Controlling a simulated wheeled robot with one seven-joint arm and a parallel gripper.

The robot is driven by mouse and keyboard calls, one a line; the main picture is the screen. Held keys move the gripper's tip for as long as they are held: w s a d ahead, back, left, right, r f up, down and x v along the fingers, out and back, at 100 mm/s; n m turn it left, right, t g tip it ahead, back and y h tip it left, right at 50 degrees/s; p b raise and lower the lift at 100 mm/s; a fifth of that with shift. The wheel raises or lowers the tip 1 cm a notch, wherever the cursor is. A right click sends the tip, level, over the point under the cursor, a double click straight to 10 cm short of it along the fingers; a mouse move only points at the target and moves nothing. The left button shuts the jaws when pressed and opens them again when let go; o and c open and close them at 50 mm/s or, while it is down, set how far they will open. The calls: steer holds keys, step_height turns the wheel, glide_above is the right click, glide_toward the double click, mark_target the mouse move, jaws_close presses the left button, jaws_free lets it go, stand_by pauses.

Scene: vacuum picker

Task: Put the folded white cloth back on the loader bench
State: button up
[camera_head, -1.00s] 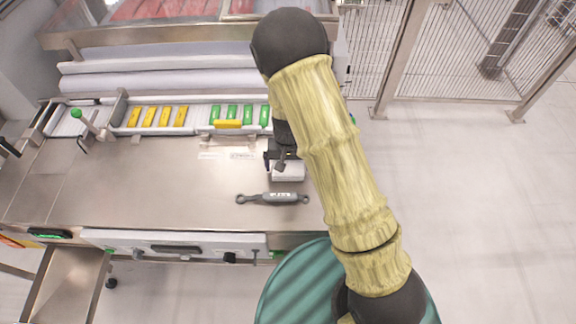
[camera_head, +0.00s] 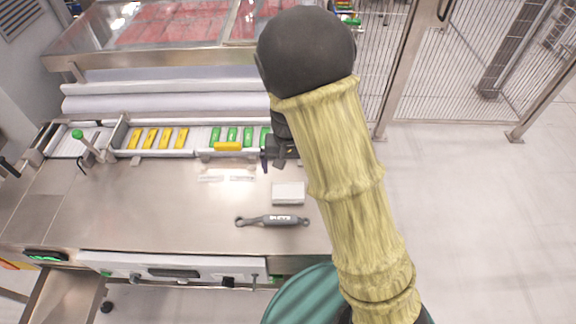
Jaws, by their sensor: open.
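The folded white cloth (camera_head: 289,193) lies flat on the steel loader bench (camera_head: 130,205), near its right end and just behind a grey tool. My gripper (camera_head: 275,164) is open, above and behind the cloth, and looks apart from it. My yellow-sleeved arm reaches in from the lower right and hides part of the gripper and the bench's right edge.
The grey wrench-like tool (camera_head: 272,220) lies in front of the cloth. A rail with yellow pieces (camera_head: 166,138) and green pieces (camera_head: 232,136) runs along the back. A teal round object (camera_head: 305,297) stands at the front right. The bench's middle is clear.

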stand_by(0.3)
steer(key=s+d+r+t, duration=0.2)
steer(key=s+d+r, duration=0.7)
steer(key=s+d, duration=0.3)
steer(key=shift+s+d+r+t, duration=0.2)
steer(key=shift+d+t, duration=0.1)
steer(key=shift+d, duration=0.5)
